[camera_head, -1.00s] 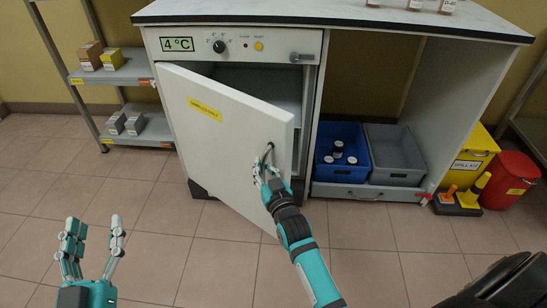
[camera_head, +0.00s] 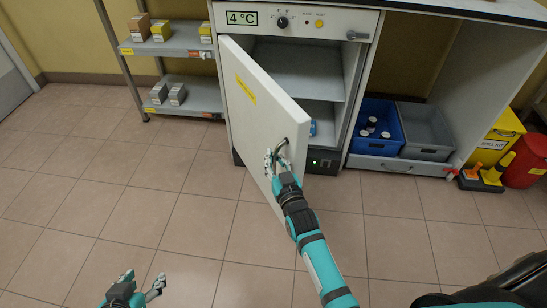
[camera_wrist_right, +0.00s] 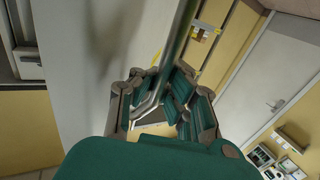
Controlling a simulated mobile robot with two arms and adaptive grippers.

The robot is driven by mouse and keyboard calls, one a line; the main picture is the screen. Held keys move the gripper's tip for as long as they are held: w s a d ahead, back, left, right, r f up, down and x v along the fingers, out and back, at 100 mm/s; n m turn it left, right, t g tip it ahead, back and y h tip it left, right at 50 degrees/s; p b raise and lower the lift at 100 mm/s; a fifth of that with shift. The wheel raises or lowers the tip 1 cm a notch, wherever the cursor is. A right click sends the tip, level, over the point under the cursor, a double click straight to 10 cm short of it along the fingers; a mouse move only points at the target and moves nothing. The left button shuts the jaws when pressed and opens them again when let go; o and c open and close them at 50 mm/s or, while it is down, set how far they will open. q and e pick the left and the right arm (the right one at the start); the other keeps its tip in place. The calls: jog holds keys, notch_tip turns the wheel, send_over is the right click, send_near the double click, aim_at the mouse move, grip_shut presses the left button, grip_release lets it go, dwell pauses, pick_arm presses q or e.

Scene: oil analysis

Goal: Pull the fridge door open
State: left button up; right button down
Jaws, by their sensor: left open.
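The fridge (camera_head: 297,21) stands under the counter with a 4 °C display. Its white door (camera_head: 250,123) is partly open, swung out to the left, and shelves show inside. My right gripper (camera_head: 277,160) is at the door handle (camera_head: 281,148) on the door's free edge. In the right wrist view the fingers (camera_wrist_right: 163,95) are closed around the metal handle bar (camera_wrist_right: 180,35). My left gripper (camera_head: 141,284) is open and empty at the bottom left, above the floor and away from the door.
A shelf rack (camera_head: 190,95) with boxes stands left of the fridge. A blue crate (camera_head: 376,146) and a grey crate (camera_head: 425,154) sit to its right. A yellow bin (camera_head: 497,140) and red bin (camera_head: 530,160) are at far right. The tiled floor before the door is clear.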

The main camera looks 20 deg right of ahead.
jog(key=shift+s+f, duration=0.2)
jog(key=shift+f, duration=0.15)
jog(key=shift+a, duration=0.1)
jog(key=c, duration=1.5)
grip_release()
jog(key=shift+s+r, duration=0.2)
jog(key=shift+r, duration=0.1)
jog(key=shift+o, duration=0.8)
jog(key=shift+w, duration=0.15)
jog(key=s, duration=1.2)
